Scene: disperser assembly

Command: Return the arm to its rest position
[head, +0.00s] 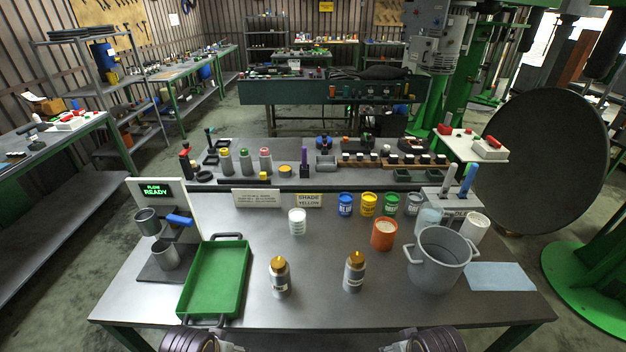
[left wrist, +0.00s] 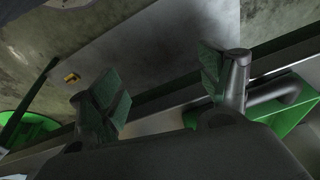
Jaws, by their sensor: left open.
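My left gripper (left wrist: 158,85) shows in the left wrist view. Its two green-padded fingers stand wide apart with nothing between them. The green tray (left wrist: 290,122) with a dark handle (left wrist: 278,96) is just beyond the right finger in that view. In the head view only dark parts of my two arms show at the bottom edge, below the table's front. My right gripper is not seen.
On the table (head: 330,312) stand the green tray (head: 214,278), two gold-capped bottles (head: 280,277) (head: 354,272), a grey pot (head: 440,262), an orange container (head: 384,234), a white cup (head: 297,222) and several paint cans (head: 368,204).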

